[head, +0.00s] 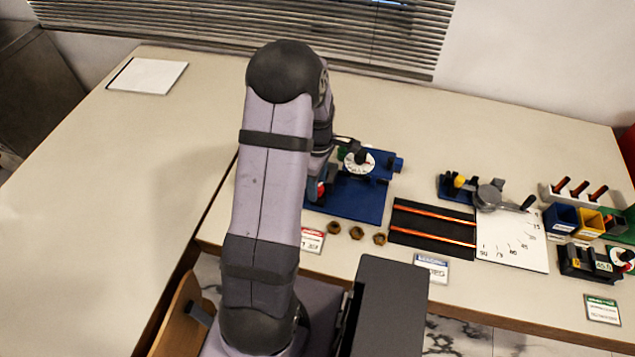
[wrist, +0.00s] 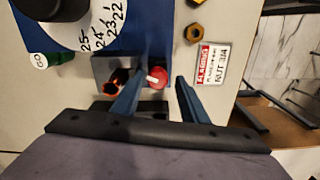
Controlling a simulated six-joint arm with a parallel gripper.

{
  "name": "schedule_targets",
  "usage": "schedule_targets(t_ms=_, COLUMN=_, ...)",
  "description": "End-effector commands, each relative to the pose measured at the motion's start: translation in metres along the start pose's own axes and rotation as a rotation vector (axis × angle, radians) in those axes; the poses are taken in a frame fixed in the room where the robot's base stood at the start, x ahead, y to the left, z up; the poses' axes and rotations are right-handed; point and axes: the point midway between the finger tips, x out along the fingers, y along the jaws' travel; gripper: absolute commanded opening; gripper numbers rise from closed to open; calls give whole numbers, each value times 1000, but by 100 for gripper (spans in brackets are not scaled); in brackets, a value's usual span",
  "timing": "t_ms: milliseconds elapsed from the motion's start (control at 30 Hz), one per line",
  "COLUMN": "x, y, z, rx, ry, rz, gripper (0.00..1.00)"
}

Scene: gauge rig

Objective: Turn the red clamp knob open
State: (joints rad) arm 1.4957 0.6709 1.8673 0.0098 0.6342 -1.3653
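The red clamp knob (wrist: 158,78) with a white pointer mark shows in the wrist view, between and just beyond my fingertips. My gripper (wrist: 160,80) is open, with one blue finger on each side of the knob and a gap visible to the right finger. Whether the left finger touches the knob I cannot tell. The knob sits beside a grey block (wrist: 112,70) with an orange-rimmed opening on the blue fixture base (wrist: 156,30). In the head view, my arm hides most of this spot; a bit of the red knob (head: 320,188) shows at its edge.
A white dial (head: 359,162) stands on the blue fixture (head: 360,204). Several brass nuts (head: 356,233) and a red-headed label card (head: 312,240) lie in front. A black tray with copper rods (head: 432,228) and a white scale plate (head: 512,245) lie right. The table's left is mostly clear.

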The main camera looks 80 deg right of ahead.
Motion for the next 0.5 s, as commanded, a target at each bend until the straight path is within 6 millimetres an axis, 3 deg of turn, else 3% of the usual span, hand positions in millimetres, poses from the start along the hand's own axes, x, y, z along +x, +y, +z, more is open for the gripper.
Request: schedule_targets(t_ms=500, x=-2, y=5, z=0, rx=3, ry=2, rz=14, gripper=43)
